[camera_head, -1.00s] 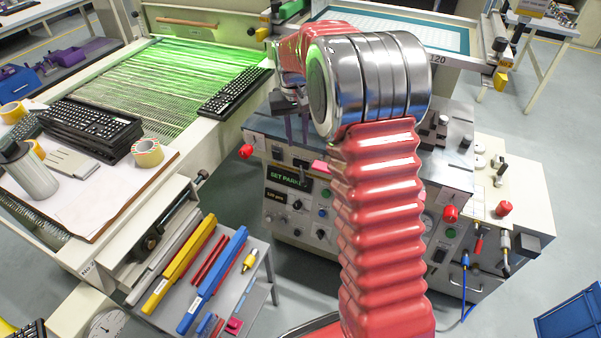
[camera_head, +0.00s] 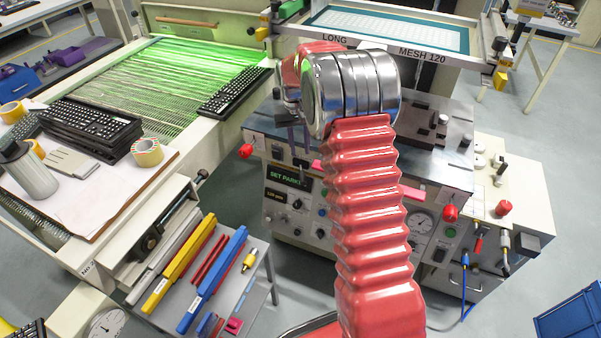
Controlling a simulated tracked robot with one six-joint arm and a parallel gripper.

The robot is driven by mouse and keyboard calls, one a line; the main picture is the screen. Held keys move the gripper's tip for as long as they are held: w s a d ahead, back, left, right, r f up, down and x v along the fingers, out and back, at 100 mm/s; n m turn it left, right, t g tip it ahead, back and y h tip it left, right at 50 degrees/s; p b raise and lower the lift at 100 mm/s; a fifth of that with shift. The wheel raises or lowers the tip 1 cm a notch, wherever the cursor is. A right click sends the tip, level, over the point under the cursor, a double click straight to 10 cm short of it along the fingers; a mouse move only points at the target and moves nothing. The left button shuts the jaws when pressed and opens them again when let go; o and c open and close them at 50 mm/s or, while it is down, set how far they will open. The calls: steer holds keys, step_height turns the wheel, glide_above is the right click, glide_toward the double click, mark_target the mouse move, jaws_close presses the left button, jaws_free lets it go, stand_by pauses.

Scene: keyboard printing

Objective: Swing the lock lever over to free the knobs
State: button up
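The front panel (camera_head: 268,228) of the printing machine carries a green-lit display (camera_head: 289,178) and several small dark knobs, one of them a black knob (camera_head: 297,204). A pink-red bar (camera_head: 412,194) shows at the panel's upper edge to the right of my arm, and a pink piece shows left of it. I cannot tell whether this is the lock lever. My gripper (camera_head: 298,138) hangs above the panel's upper left part, with dark fingers pointing down. It is small and partly hidden by my wrist, so its opening and any contact are unclear. My red arm covers the panel's middle.
Red knobs stick out at the machine's left corner (camera_head: 246,151) and right side (camera_head: 450,212). A small grey table (camera_head: 262,262) with coloured bars stands at the lower left. A keyboard (camera_head: 233,92) lies on the conveyor edge. A blue crate (camera_head: 568,312) is at the lower right.

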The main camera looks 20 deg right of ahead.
mark_target(303, 174)
steer(key=f, duration=1.1)
steer(key=shift+s+d+f, duration=0.1)
steer(key=shift+d+f, duration=0.25)
steer(key=shift+d, duration=0.05)
jaws_close()
steer(key=shift+a, duration=0.25)
steer(key=shift+d, duration=0.3)
